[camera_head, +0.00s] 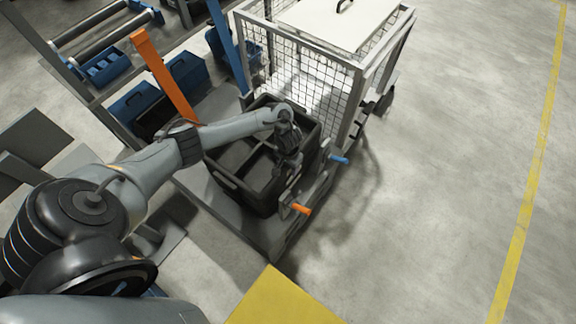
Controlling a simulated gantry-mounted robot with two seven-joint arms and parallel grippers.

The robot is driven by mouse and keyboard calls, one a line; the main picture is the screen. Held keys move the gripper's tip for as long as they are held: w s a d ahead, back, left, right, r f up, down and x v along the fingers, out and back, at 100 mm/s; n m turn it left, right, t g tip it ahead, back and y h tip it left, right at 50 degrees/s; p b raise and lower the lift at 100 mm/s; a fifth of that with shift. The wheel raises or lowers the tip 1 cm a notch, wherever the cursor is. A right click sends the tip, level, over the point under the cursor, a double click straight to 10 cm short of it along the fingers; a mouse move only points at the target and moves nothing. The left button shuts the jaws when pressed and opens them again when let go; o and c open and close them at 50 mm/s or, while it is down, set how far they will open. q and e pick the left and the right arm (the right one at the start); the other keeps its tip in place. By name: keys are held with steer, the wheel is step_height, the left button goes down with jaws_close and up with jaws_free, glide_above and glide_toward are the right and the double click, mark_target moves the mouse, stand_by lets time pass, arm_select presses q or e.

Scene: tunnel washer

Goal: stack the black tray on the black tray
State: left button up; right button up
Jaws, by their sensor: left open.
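A black tray (226,181) with an inner divider sits on a grey platform beside the wire cage. I cannot tell whether it is one tray or two stacked. My left arm comes in from the left and reaches across it. My left gripper (284,168) points down at the tray's right side, with its jaws open. The wrist hides part of the tray's right rim, and I cannot tell whether the fingers touch it. My right gripper is not in view.
A wire-mesh cage (308,82) with a white lid stands right behind the tray. Orange (301,209) and blue (340,159) handles stick out at the tray's right. An orange post (163,75) and a rack with blue bins (186,70) are at left. The floor at right is clear.

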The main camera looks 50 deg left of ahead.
arm_select(q)
steer(key=shift+r, duration=0.1)
step_height(320, 180, up, 11)
steer(key=p, duration=0.5)
steer(key=shift+f, duration=0.2)
